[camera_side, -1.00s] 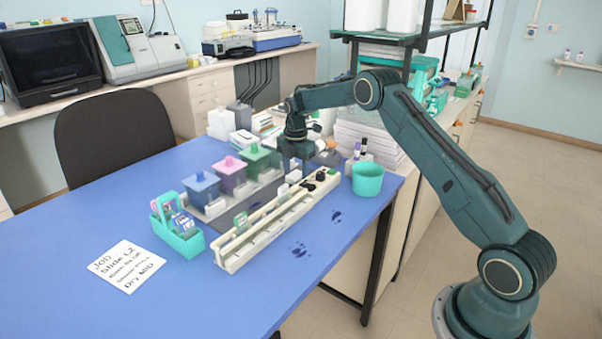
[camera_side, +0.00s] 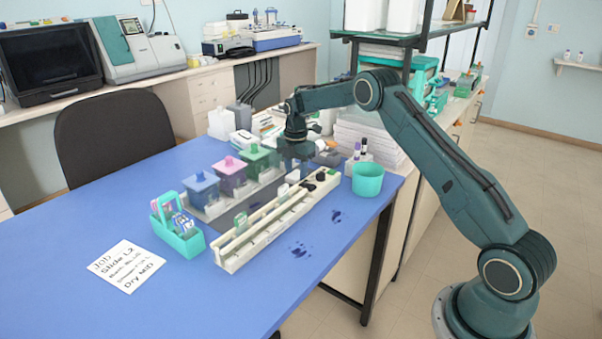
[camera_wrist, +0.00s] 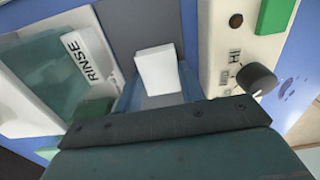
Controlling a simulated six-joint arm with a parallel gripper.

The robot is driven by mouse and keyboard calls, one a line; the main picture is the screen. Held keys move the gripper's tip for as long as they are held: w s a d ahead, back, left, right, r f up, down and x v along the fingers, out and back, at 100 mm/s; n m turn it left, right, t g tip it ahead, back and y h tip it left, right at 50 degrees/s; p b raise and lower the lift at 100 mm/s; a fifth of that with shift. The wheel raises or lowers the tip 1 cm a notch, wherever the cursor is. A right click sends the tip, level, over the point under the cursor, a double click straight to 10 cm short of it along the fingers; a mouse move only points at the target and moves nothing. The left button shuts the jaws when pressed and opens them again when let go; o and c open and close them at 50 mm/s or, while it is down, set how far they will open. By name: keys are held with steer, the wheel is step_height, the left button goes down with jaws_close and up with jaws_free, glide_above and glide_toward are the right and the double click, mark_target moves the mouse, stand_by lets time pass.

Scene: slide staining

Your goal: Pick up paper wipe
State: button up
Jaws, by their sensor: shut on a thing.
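The white paper wipe (camera_wrist: 159,70) shows in the wrist view as a small pale block between the two bluish fingers of my gripper (camera_wrist: 160,88). My gripper is shut on it.
A box marked RINSE (camera_wrist: 88,62) lies close left of the fingers, and the cream unit (camera_wrist: 222,60) with a dark knob (camera_wrist: 257,79) close right. A teal cup (camera_side: 367,180), lidded jars (camera_side: 229,176) and a teal slide rack (camera_side: 183,240) stand nearby.

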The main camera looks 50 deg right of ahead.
mark_target(296, 175)
steer(key=shift+r, duration=0.15)
step_height(296, 175, up, 20)
stand_by(0.7)
stand_by(0.5)
